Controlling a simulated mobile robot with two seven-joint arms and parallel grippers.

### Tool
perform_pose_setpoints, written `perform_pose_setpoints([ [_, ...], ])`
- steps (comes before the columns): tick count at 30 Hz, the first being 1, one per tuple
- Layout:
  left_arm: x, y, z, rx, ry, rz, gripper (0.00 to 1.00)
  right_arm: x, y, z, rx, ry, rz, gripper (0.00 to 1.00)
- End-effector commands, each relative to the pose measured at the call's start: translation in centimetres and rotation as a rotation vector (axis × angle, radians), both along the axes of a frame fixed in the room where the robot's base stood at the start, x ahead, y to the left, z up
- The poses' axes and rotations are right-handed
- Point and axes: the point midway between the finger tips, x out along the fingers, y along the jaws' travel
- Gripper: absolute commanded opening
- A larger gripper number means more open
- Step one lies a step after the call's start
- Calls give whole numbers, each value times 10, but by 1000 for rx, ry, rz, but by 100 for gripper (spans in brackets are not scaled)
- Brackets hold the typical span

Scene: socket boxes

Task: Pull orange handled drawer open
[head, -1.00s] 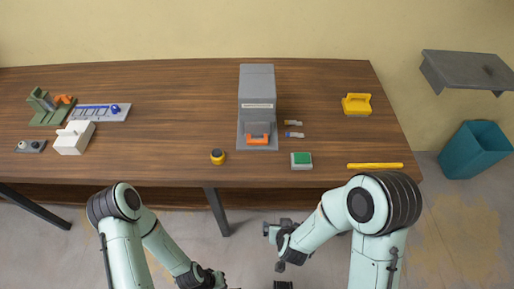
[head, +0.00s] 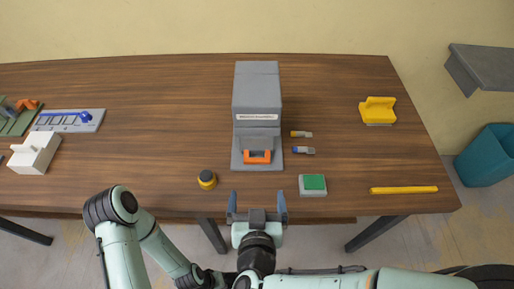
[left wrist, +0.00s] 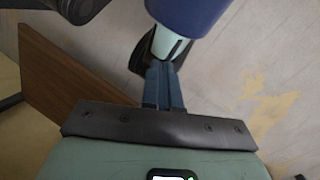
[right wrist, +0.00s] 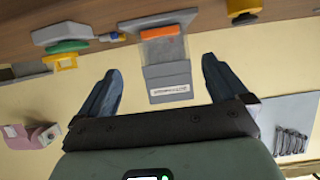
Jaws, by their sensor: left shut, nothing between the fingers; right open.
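A grey box unit (head: 257,95) with a white label stands near the middle of the table. Its orange handle (head: 257,156) is low on the front, close to a grey base plate. My right gripper (head: 257,203) is open and empty at the table's front edge, in line with the handle and apart from it. In the right wrist view the orange handle (right wrist: 160,33) and the grey unit (right wrist: 168,80) appear between the spread fingers. My left gripper (left wrist: 163,85) is shut and empty, away from the unit, below the table front.
A yellow-and-black button (head: 207,180) and a green-topped box (head: 312,186) flank the handle. Two small connectors (head: 303,150) lie right of the unit. A yellow bar (head: 403,190), yellow handled block (head: 377,110) and white block (head: 34,153) stand farther off.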

Motion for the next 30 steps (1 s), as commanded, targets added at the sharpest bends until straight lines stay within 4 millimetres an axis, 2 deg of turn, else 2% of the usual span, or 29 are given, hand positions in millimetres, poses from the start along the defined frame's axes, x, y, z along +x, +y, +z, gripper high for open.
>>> perform_pose_setpoints([
  [5,-3,0,8,-1,9,-2,0,6,0,0,-3,-1,-3,100],
  [17,-15,-1,54,-11,66,-15,0,51,-2,-17,-9,3,-3,100],
  [19,-17,0,45,-10,69,-15,0,65,-1,-27,0,0,-6,100],
  [24,-18,0,38,-10,68,-14,0,95,-1,-42,1,0,-4,100],
  [30,-16,0,36,-9,63,-13,0,117,-1,-50,1,1,-3,100],
])
